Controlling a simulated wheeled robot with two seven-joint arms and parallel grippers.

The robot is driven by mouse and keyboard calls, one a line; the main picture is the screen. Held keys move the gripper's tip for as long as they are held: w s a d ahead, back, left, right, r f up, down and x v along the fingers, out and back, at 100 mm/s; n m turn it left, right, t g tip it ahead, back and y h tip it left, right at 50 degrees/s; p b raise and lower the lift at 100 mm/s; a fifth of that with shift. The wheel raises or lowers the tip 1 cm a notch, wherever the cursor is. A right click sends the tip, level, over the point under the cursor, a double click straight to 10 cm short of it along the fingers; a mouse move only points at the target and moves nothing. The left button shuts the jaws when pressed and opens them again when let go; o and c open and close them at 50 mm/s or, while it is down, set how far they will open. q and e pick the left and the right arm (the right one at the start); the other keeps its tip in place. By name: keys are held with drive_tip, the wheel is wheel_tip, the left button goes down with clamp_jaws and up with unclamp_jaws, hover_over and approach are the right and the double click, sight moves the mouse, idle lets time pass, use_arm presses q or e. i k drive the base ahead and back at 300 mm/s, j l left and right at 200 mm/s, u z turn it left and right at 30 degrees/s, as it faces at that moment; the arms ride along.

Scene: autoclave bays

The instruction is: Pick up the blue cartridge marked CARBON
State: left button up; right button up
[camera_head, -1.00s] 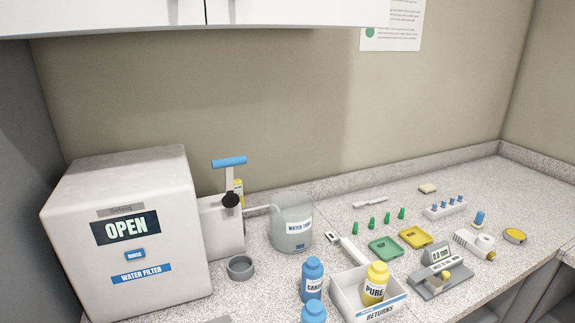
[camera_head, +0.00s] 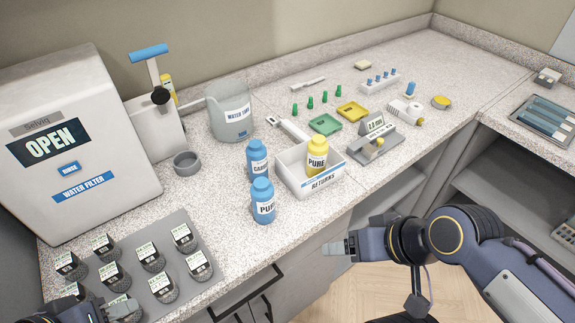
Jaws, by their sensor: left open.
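The blue cartridge marked CARBON (camera_head: 257,168) stands upright on the counter, left of the white RETURNS tray (camera_head: 318,190). Its label is partly turned away and its lower part is hidden by a second blue cartridge marked PURE (camera_head: 263,208) in front. A yellow cartridge marked PURE (camera_head: 317,152) stands in the tray. My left gripper (camera_head: 122,309) is open at the bottom left edge, mostly cut off, by the grey mat and far from the CARBON cartridge. My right gripper (camera_head: 338,248) is in front of the counter edge, touching no cartridge; its jaw opening is not clear.
The white water filter machine (camera_head: 85,140) stands at left, with a clear water tank (camera_head: 231,115) and a grey cup (camera_head: 187,163) beside it. A grey mat (camera_head: 205,245) holds several labelled jars. Small trays and tools fill the right counter. Speckled counter left of the blue cartridges is bare.

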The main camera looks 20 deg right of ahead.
sight(256, 156)
drive_tip(key=l+u, duration=0.4)
drive_tip(key=i+l+u, duration=0.1)
drive_tip(key=l+u, duration=0.45)
drive_tip(key=u, duration=0.2)
